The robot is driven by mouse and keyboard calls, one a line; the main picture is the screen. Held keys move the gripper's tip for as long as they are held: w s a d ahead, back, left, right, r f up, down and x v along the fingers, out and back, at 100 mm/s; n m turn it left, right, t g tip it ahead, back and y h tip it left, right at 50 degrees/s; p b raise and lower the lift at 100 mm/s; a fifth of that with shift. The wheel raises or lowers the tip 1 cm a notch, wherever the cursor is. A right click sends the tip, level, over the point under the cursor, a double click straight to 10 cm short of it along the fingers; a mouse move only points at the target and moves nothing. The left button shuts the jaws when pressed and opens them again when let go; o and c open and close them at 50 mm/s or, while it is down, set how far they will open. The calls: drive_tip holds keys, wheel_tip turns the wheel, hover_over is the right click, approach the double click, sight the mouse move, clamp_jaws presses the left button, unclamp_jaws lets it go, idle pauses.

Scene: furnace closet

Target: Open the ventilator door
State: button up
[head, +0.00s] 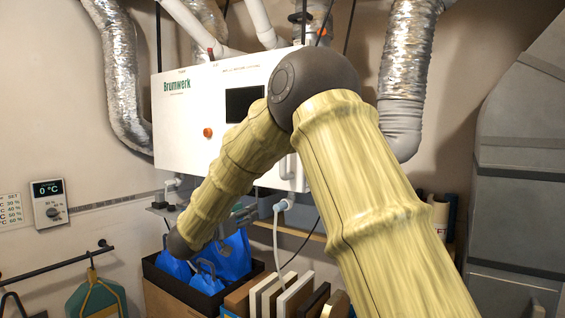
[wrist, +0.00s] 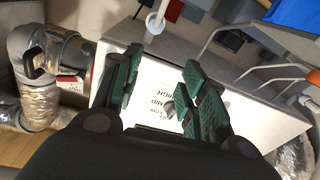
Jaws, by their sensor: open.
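No part is plainly marked as the ventilator door. In the head view a white wall cabinet (head: 180,125) bears the name Brumwerk, a dark screen (head: 243,103), an orange knob (head: 208,133) and a white handle (head: 288,166) low on its right side, partly behind my arm. In the wrist view my gripper (wrist: 163,75) is open and empty, its green-padded fingers spread before a white panel (wrist: 250,115) with dark, upside-down lettering. Part of the panel is hidden by the fingers. I cannot tell whether they touch it. My gripper is not visible in the head view.
Silver ducts (head: 120,75) run above and beside the cabinet. A dark bin with blue jugs (head: 234,258) stands below it. A grey metal duct housing (head: 520,170) fills the right side. A thermostat (head: 50,203) hangs at left. The wrist view shows a silver duct (wrist: 65,55) left of the fingers.

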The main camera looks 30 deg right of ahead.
drive_tip(key=s+d+r+m+g+h+p, duration=0.1)
drive_tip(key=s+r+m+g, duration=0.1)
drive_tip(key=r, duration=0.7)
drive_tip(key=s+d+r+m+g+p, duration=0.1)
drive_tip(key=s+r+m+g, duration=0.15)
drive_tip(key=r, duration=0.65)
drive_tip(key=p, duration=0.5)
hover_over(283, 174)
drive_tip(key=w, duration=0.1)
drive_tip(key=shift+d+f, duration=0.2)
drive_tip(key=shift+d, duration=0.15)
drive_tip(key=shift+c, duration=0.3)
drive_tip(key=shift+a, duration=0.1)
clamp_jaws()
